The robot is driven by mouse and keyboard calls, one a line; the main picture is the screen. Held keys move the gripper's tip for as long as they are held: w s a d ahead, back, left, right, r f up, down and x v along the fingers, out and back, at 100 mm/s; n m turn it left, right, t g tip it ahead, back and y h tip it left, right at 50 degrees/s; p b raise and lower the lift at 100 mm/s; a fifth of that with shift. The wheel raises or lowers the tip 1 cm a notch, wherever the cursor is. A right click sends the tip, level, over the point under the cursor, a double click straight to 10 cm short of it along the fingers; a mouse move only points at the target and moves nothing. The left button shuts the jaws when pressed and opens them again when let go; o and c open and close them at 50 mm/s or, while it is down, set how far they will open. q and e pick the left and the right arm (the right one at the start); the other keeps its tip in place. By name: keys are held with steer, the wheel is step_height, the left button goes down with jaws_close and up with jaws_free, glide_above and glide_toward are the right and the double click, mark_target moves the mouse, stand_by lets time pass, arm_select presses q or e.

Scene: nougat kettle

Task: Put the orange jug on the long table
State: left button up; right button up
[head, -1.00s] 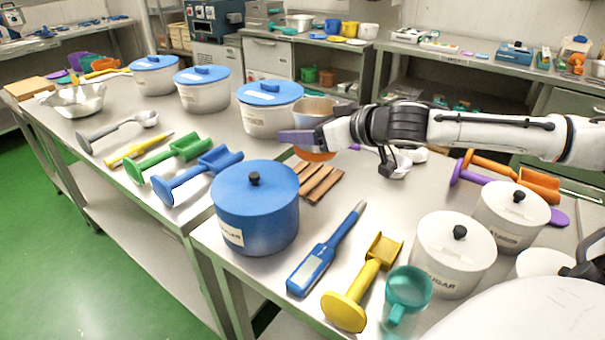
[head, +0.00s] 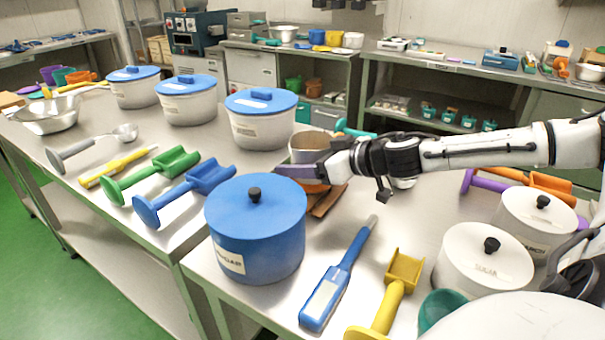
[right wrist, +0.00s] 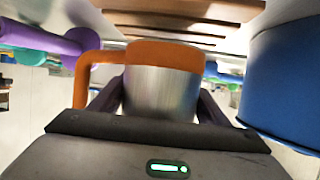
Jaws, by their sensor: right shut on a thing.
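My right gripper (head: 300,171) is shut on the orange jug, a metal jug (head: 308,141) with an orange base. In the right wrist view the jug (right wrist: 161,90) sits between the dark fingers, with its orange handle at the left. It is held near the blue lidded pot (head: 255,230), behind and right of it. I cannot tell its height above the steel surface. A long steel table (head: 30,150) runs along the left, with white blue-lidded pots on it. My left gripper is not in view.
Green (head: 150,175) and blue (head: 185,192) scoops lie left of the blue pot. Brown slats (head: 328,202) lie below the jug. A blue thermometer (head: 338,280), a yellow scoop (head: 390,290) and white canisters (head: 484,257) stand or lie in front. Bare steel shows between the scoops and white pots.

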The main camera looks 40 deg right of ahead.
steer(key=shift+f, duration=0.9)
steer(key=shift+f+b, duration=0.1)
steer(key=shift+b, duration=0.25)
steer(key=o, duration=1.4)
steer(key=shift+f, duration=0.2)
steer(key=o, duration=0.3)
steer(key=shift+o, duration=0.4)
steer(key=shift+r, duration=0.25)
